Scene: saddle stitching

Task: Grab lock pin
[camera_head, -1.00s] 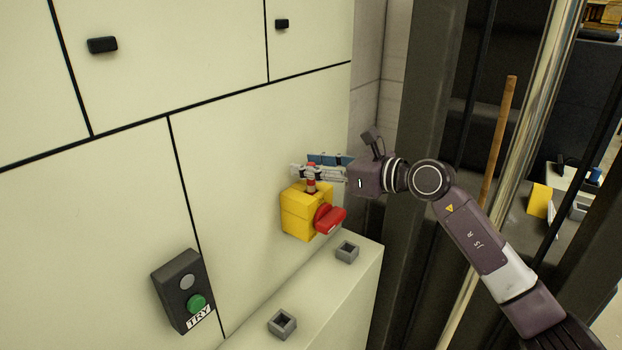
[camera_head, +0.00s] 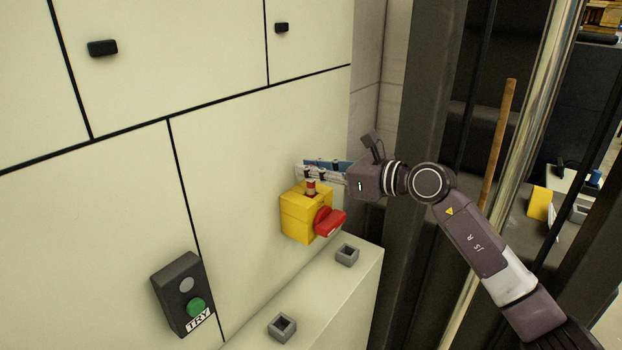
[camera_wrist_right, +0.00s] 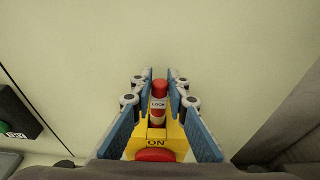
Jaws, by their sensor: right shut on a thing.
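The lock pin (camera_wrist_right: 159,92) is red with a white "LOCK" label and stands upright in the top of a yellow switch box (camera_wrist_right: 177,140). In the head view the lock pin (camera_head: 311,187) shows small above the yellow box (camera_head: 302,215), which has a red handle (camera_head: 329,221) on its front. My right gripper (camera_wrist_right: 160,84) has its blue-padded fingers on both sides of the pin and is shut on it. In the head view the right gripper (camera_head: 312,172) reaches in from the right, over the box. My left gripper is not in view.
A black button box (camera_head: 183,293) with a green button and "TRY" label is on the cabinet wall at the left. Dark pillars stand behind my right arm.

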